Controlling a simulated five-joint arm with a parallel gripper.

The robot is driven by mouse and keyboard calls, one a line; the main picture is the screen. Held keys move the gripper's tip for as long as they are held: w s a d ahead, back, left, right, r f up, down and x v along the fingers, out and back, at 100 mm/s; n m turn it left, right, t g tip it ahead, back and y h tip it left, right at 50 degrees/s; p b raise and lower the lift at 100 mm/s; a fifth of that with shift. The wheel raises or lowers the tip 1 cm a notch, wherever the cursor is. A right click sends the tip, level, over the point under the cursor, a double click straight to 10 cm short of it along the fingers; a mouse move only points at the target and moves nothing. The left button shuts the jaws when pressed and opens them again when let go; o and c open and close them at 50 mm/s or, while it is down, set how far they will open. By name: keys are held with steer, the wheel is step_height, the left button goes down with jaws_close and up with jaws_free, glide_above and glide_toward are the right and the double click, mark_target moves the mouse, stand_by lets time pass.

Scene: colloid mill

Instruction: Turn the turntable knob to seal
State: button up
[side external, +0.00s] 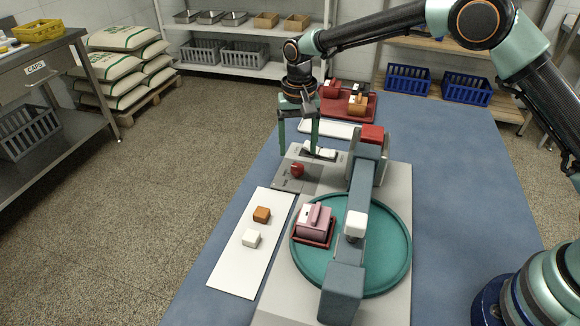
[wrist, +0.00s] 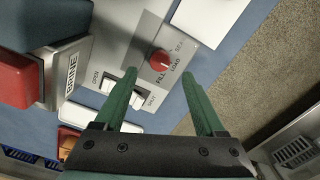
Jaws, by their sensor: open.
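The red knob (side external: 297,170) sits on a grey panel left of the teal turntable's bridge. The teal turntable (side external: 387,270) carries a pink block (side external: 315,222) in a red tray (side external: 322,243).
A white rocker switch (wrist: 121,91) marked OPEN and SHUT is close beside the knob. A blue-grey bridge (side external: 345,280) spans the turntable. A white board (side external: 235,272) holds orange (side external: 261,214) and white (side external: 251,238) cubes. A red tray (side external: 366,113) with blocks stands behind.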

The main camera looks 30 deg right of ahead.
mark_target(297, 167)
steer(key=shift+f, duration=2.8)
jaws_close()
steer(key=shift+n, duration=0.4)
steer(key=n, duration=0.5)
steer(key=shift+n, duration=0.3)
steer(key=n, duration=0.5)
steer(key=shift+r+n, duration=0.1)
steer(key=shift+n, duration=0.2)
